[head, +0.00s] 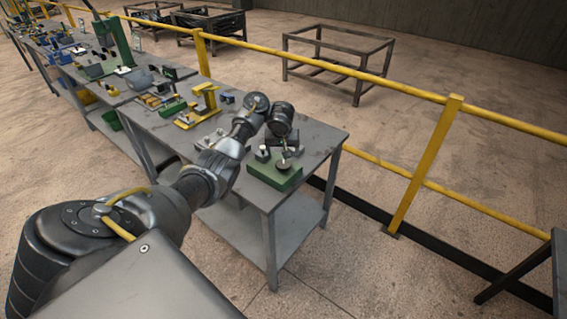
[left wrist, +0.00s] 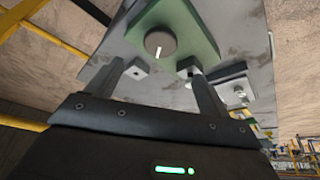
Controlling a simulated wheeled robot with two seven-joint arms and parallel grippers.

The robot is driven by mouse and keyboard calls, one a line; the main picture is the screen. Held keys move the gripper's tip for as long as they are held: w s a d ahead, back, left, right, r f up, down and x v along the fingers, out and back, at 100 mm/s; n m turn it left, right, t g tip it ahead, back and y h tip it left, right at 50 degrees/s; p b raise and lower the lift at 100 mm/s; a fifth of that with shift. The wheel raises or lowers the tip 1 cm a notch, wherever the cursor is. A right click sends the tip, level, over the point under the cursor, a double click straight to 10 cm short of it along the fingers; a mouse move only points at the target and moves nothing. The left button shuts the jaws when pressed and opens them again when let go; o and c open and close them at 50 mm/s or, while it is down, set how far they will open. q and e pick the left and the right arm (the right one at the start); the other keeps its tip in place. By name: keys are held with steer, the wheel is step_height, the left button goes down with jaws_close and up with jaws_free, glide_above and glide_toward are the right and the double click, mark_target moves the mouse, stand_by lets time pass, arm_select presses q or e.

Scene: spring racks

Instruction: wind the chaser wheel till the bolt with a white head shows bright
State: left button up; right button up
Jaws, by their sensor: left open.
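A green block (head: 272,176) sits near the corner of the grey workbench, with a dark round disc (head: 284,166) on it that looks like the chaser wheel. In the left wrist view the disc (left wrist: 160,41) carries a short white mark and lies beyond my fingertips. My left gripper (left wrist: 158,80) is open and empty, its two fingers apart and pointing toward the green block. In the head view the gripper (head: 287,146) is just above the block, partly hidden by my wrist. A small pale-headed bolt (left wrist: 240,92) shows on a grey block; I cannot tell if it is the white-headed one or bright.
A yellow stand (head: 205,101) and several small fixtures stand farther along the workbench (head: 318,143). A yellow railing (head: 350,74) runs behind the bench. An empty metal frame table (head: 338,50) stands beyond it.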

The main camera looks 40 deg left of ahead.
mark_target(283, 163)
arm_select(q)
steer(key=b+x, duration=0.3)
steer(key=x, duration=0.6)
steer(key=shift+f, duration=0.3)
steer(key=shift+w+a+f, duration=0.2)
steer(key=shift+w+f, duration=0.05)
steer(key=shift+f, duration=0.2)
steer(key=c, duration=1)
steer(key=shift+o, duration=0.2)
